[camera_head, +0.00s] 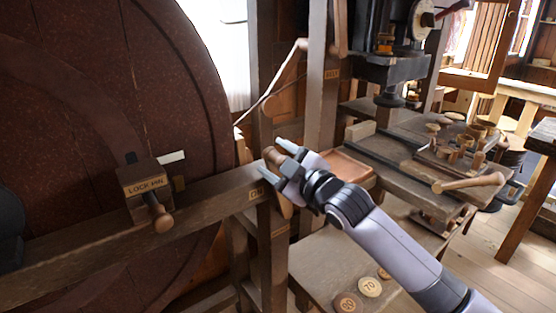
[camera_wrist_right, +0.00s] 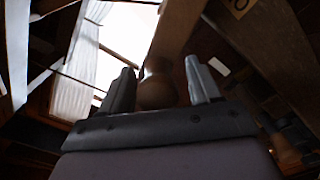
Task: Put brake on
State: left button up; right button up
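My right gripper (camera_head: 276,158) reaches in from the lower right, at the end of a wooden beam. Its two fingers stand apart with a round wooden knob (camera_head: 273,155) between them. In the right wrist view the knob (camera_wrist_right: 157,88) sits between the open fingers (camera_wrist_right: 162,88), with a small gap on each side. The knob looks like a lever's handle; most of the lever is hidden by the gripper. A small plate reading "ON" (camera_head: 255,193) is fixed to the beam just below left of the gripper. My left gripper is not in view.
A huge dark wheel (camera_head: 80,100) fills the left. A block marked "LOCK PIN" (camera_head: 146,187) with a wooden-handled pin (camera_head: 160,220) sits on the beam (camera_head: 100,235). Wooden posts stand behind the gripper. A bench (camera_head: 410,165) with turned pieces and a mallet (camera_head: 470,183) is on the right.

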jog(key=shift+s, duration=0.15)
jog(key=v, duration=0.7)
jog(key=shift+b, duration=0.4)
